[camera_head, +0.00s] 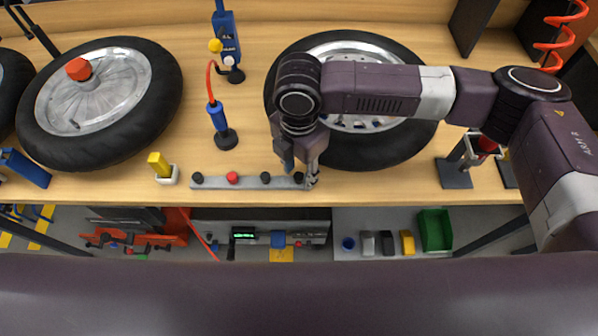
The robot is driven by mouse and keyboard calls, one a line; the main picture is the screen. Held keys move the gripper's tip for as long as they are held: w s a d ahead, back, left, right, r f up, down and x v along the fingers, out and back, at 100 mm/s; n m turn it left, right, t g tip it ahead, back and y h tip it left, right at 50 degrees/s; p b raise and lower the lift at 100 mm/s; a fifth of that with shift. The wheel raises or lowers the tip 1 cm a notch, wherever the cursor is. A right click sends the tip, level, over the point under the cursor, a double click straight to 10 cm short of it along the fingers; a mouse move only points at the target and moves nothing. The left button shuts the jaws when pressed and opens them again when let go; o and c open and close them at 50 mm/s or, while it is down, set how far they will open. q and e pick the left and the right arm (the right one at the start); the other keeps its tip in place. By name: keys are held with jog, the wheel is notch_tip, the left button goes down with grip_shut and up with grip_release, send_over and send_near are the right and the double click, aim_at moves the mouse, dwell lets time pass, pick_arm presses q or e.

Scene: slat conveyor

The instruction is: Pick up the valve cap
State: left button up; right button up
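A grey strip (247,183) lies along the front edge of the wooden bench and holds a row of small caps. A red cap (232,177) sits between black caps, one at the left end (197,177) and one to its right (265,177). Another dark cap (298,177) is at the right end. I cannot tell which one is the valve cap. My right gripper (312,180) points down at the strip's right end, close beside that last cap. Its fingers are small and partly hidden, so its opening and any contact are unclear. My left gripper is not in view.
A tyre with a spoked wheel (390,147) lies behind my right arm. Another wheel (108,90) with an orange-red hub cap is at the left. A blue inflator (217,115) with a red hose stands behind the strip. A yellow block (159,164) stands left of it.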

jog(key=shift+s, duration=0.15)
jog(key=c, duration=0.8)
jog(key=shift+r, duration=0.1)
